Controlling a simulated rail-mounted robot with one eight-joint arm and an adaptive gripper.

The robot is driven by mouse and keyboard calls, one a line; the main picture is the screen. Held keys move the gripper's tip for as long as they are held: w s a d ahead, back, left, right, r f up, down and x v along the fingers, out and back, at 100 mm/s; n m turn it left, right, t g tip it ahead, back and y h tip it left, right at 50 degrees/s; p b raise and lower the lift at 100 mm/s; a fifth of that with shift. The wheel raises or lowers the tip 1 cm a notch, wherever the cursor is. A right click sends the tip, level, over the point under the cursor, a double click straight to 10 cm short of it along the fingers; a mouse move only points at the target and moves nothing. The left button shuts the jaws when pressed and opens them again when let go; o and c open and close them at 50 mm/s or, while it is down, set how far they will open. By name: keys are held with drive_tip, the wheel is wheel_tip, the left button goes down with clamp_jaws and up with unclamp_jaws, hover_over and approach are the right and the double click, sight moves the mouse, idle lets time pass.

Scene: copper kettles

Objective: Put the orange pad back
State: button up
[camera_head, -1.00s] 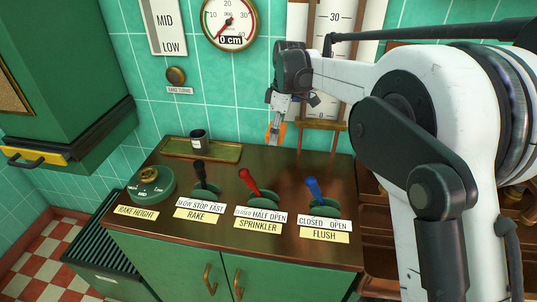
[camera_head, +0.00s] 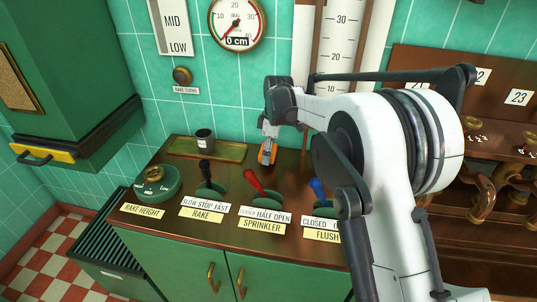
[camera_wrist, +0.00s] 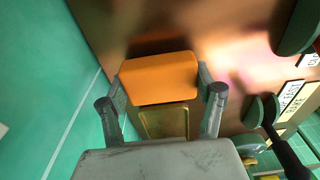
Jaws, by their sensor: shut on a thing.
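The orange pad (camera_head: 265,156) is held in my gripper (camera_head: 268,147) above the brown countertop, to the right of the shallow greenish tray (camera_head: 234,154). In the wrist view the orange pad (camera_wrist: 158,78) sits between the two fingers of my gripper (camera_wrist: 158,85), which are shut on its sides. The tray (camera_wrist: 165,122) shows just beyond the pad there, partly hidden by it. I cannot tell the exact height of the pad over the counter.
Three levers stand along the counter front: black rake (camera_head: 205,170), red sprinkler (camera_head: 254,181) and blue flush (camera_head: 318,190). A green rake height dial (camera_head: 156,182) is at the left. The tiled wall rises behind.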

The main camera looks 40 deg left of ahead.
sight(273, 150)
drive_tip(key=shift+f, duration=0.8)
drive_tip(key=shift+f, duration=0.1)
drive_tip(key=shift+f, duration=0.15)
drive_tip(key=o, duration=1.1)
drive_tip(key=r, duration=0.4)
drive_tip(key=d+r, duration=0.1)
drive_tip(key=r, duration=0.7)
drive_tip(key=shift+w+d+r, duration=0.15)
drive_tip(key=shift+w+r, duration=0.05)
drive_tip(key=shift+w, duration=0.1)
